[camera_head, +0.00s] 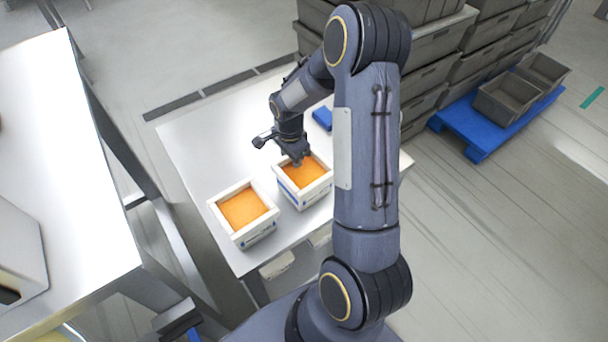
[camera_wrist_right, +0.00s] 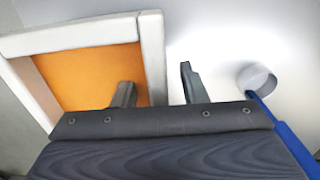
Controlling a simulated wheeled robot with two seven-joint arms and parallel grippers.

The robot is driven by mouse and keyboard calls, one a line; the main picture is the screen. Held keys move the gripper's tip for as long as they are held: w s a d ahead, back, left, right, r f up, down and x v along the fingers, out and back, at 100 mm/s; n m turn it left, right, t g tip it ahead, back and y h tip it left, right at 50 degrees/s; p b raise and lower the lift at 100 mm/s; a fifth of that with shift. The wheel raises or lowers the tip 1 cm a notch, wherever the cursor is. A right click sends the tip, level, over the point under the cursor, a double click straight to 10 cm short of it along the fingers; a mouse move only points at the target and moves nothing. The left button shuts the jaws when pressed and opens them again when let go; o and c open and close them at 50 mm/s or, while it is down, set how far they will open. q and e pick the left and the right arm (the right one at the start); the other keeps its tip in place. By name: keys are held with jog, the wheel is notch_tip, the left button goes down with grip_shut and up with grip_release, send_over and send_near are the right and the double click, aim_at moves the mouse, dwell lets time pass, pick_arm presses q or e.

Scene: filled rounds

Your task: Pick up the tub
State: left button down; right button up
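Two white square tubs with orange filling stand on the white table. One tub (camera_head: 243,236) is at the left, and the other tub (camera_head: 318,191) is to its right, beneath my right gripper (camera_head: 297,161). In the right wrist view my right gripper (camera_wrist_right: 158,88) is open. One finger is over the orange filling and the other is outside the tub, with the white wall of the tub (camera_wrist_right: 153,55) between them. I see gaps beside the wall, so the fingers do not appear closed on it. My left gripper is out of view.
The white table (camera_head: 200,150) has free room behind the tubs. A blue item (camera_head: 322,118) lies behind the right tub. A small white round object (camera_wrist_right: 257,79) shows in the wrist view. Grey crates (camera_head: 425,75) stack beyond the table. Another table (camera_head: 80,190) stands left.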

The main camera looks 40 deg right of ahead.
jog(key=shift+c, duration=0.5)
grip_shut()
dwell(0.9)
